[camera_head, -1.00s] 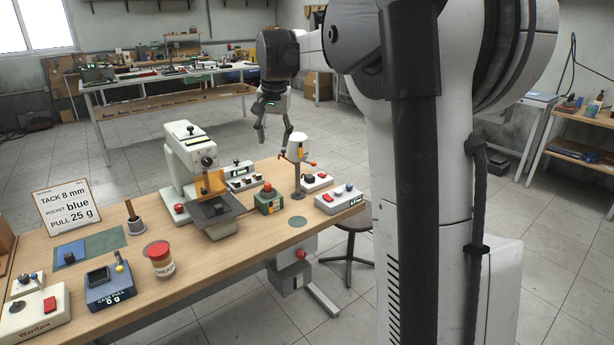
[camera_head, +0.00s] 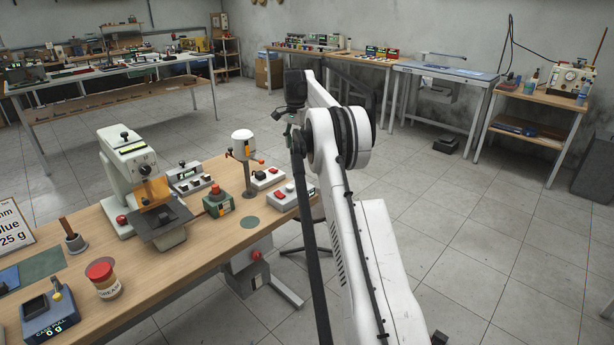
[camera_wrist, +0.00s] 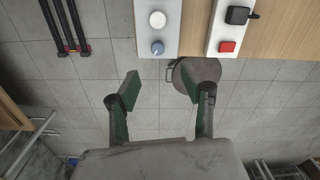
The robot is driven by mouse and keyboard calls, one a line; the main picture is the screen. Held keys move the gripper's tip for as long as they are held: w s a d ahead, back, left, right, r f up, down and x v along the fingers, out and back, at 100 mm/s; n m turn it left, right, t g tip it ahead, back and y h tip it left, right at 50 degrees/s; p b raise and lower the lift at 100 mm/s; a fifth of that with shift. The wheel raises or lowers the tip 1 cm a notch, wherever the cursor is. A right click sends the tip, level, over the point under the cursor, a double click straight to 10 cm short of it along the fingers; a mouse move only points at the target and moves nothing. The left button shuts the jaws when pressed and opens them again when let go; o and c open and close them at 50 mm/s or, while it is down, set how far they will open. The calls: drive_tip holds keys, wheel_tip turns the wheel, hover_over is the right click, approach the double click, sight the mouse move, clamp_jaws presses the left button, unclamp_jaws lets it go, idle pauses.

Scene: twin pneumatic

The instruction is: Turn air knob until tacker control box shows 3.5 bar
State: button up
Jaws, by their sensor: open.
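My gripper (camera_wrist: 160,82) is open and empty, fingers spread above the floor in the wrist view. A pale box (camera_wrist: 158,30) with a white round part and a blue-grey knob (camera_wrist: 157,47), likely the air knob, lies just beyond the fingertips, apart from them. In the head view, what looks like the same box (camera_head: 293,198) stands at the table's right end. The tacker (camera_head: 121,169) is the white machine further left, with a grey box (camera_head: 188,177) behind it. No pressure reading is legible. My arm mostly hides the gripper in the head view.
A box with a black control and red button (camera_wrist: 227,47) stands beside the knob's box. A white-capped post (camera_head: 242,142) and a green box with a red button (camera_head: 218,205) stand nearby. A round stool (camera_wrist: 205,70) is below.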

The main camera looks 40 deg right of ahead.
sight(301, 179)
drive_tip(key=f, duration=0.5)
drive_tip(key=d+f, duration=0.1)
drive_tip(key=f, duration=0.8)
drive_tip(key=shift+s+d+f+b, duration=0.2)
drive_tip(key=shift+f+b, duration=0.1)
drive_tip(key=shift+f, duration=0.1)
drive_tip(key=shift+c, duration=0.3)
clamp_jaws()
drive_tip(key=shift+n+b, duration=0.85)
drive_tip(key=shift+n, duration=1.75)
